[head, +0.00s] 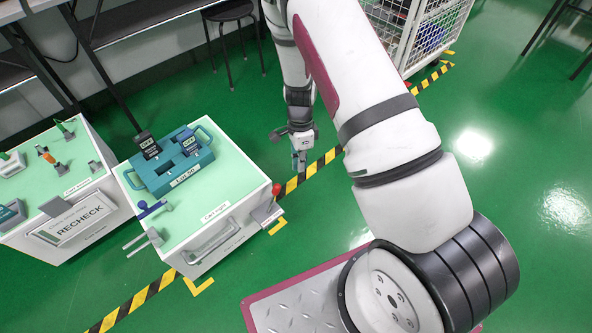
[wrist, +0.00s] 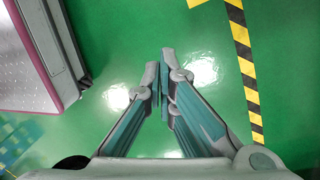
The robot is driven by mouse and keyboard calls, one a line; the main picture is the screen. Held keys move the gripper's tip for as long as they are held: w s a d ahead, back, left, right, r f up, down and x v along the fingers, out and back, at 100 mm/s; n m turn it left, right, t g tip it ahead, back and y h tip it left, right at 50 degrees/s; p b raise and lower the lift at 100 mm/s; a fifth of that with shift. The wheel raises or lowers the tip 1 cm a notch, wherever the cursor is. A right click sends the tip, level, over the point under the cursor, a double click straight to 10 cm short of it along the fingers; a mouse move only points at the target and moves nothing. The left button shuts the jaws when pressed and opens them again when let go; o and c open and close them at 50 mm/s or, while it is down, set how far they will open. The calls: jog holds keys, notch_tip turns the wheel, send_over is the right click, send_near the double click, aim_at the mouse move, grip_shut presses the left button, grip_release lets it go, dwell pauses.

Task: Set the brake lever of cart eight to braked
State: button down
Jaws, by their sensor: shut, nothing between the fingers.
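A white cart (head: 212,245) with a pale green top stands left of my arm in the head view. In the wrist view the fingers (wrist: 164,62) are closed together and empty, over bare green floor. The cart is not in the wrist view.
A teal case (head: 172,184) with dark testers lies on the cart, near a blue-handled item (head: 152,209). Another cart (head: 70,220), with a RECHECK sign, is at left. A wire cage trolley (head: 430,35) stands at the back. Striped floor tape (head: 310,170) runs past the cart; the floor under my gripper is clear.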

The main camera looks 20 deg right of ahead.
aim_at(273, 199)
notch_tip(273, 199, down, 9)
jog(key=s+b, duration=0.2)
jog(key=b, duration=0.2)
jog(key=a, duration=0.1)
jog(key=a+r, duration=0.1)
jog(key=a, duration=0.1)
jog(key=w+a+b, duration=0.1)
jog(key=shift+a+r, duration=0.15)
jog(key=shift+r, duration=0.1)
jog(key=shift+a, duration=0.1)
